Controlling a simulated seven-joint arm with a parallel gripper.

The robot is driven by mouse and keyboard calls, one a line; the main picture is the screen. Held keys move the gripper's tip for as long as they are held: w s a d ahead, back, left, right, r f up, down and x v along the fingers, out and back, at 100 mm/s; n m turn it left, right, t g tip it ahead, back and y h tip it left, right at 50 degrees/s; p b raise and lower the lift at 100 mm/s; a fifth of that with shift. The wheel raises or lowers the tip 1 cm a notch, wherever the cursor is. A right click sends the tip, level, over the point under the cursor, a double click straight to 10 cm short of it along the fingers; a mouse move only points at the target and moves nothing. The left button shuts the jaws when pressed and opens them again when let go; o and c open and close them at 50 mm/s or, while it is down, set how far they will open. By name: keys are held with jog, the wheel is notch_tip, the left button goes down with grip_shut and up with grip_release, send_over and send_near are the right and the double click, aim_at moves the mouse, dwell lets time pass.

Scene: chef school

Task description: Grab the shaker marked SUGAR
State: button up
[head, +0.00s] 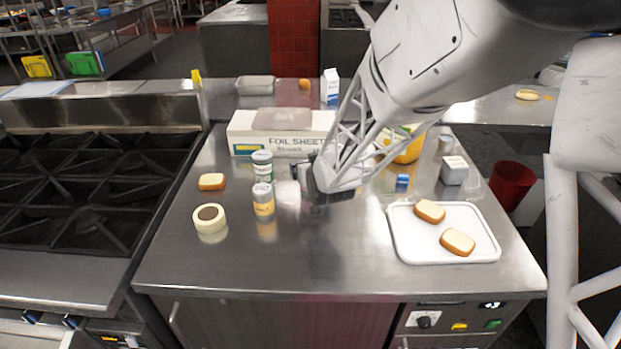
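Two shaker-like containers stand upright on the steel counter (290,262), left of my gripper. The nearer one (263,200) has a grey top and a yellow-and-white label. The farther one (262,166) has a grey lid and a green-and-white label. The lettering on both is too small to read, so I cannot tell which is marked SUGAR. My gripper (318,190) is low over the middle of the counter, to the right of both and apart from them. Its dark fingers are mostly hidden by the arm, and I cannot see whether it holds anything.
A foil sheets box (240,125) stands behind the shakers. A roll of tape (209,224) and a bread piece (211,181) lie to the left. A white board (420,248) with two bread slices is at the right. A stove (80,190) adjoins left. The counter's front middle is clear.

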jog(key=c, duration=1.1)
jog(key=shift+r, duration=0.75)
notch_tip(320, 180, up, 2)
jog(key=s+d, duration=0.1)
jog(key=s, duration=0.4)
jog(key=s+d+r, duration=0.1)
jog(key=s+d, duration=0.1)
jog(key=s, duration=0.3)
jog(key=s+d, duration=0.1)
jog(key=s, duration=0.4)
jog(key=shift+s+d+r, duration=0.2)
jog(key=shift+r, duration=0.05)
